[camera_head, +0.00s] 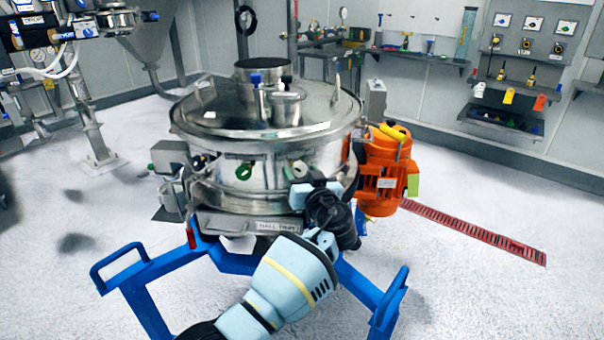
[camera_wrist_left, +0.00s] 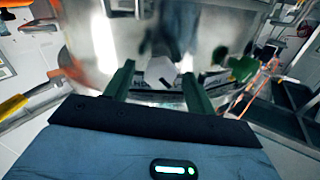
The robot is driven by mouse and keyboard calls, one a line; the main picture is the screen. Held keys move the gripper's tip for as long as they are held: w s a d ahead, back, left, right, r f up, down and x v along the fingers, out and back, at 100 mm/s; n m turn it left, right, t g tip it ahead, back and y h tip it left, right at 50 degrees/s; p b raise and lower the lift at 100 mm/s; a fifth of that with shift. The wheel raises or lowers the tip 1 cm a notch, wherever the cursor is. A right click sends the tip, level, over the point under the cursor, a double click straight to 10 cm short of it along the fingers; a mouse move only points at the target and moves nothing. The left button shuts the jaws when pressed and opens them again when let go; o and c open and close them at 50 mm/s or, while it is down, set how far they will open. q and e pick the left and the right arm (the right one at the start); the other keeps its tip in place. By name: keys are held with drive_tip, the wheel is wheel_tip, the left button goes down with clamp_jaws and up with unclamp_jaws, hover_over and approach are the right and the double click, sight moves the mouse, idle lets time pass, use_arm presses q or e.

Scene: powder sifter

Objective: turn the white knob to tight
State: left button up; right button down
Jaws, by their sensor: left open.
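A small white piece (camera_wrist_left: 161,72), which looks like the white knob, shows between my left fingers in the wrist view, against the shiny steel of the sifter. It is blurred there, and I cannot tell its turn position or whether a finger touches it. My left gripper (camera_head: 296,169) is at the front of the steel sifter (camera_head: 225,150), just right of a green knob (camera_head: 243,172). In the wrist view the two green fingers of my left gripper (camera_wrist_left: 158,69) stand wide apart and open. In the head view the knob is too small to tell apart from the fingers. My right gripper is not in view.
An orange motor (camera_head: 383,180) sits right of the sifter. A steel tray front (camera_head: 245,224) juts out below the drum, and the blue frame (camera_head: 160,264) surrounds the base. Another green knob (camera_wrist_left: 243,68) shows in the wrist view.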

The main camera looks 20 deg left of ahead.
use_arm(q)
drive_tip(key=c, duration=1)
drive_tip(key=shift+o, duration=0.2)
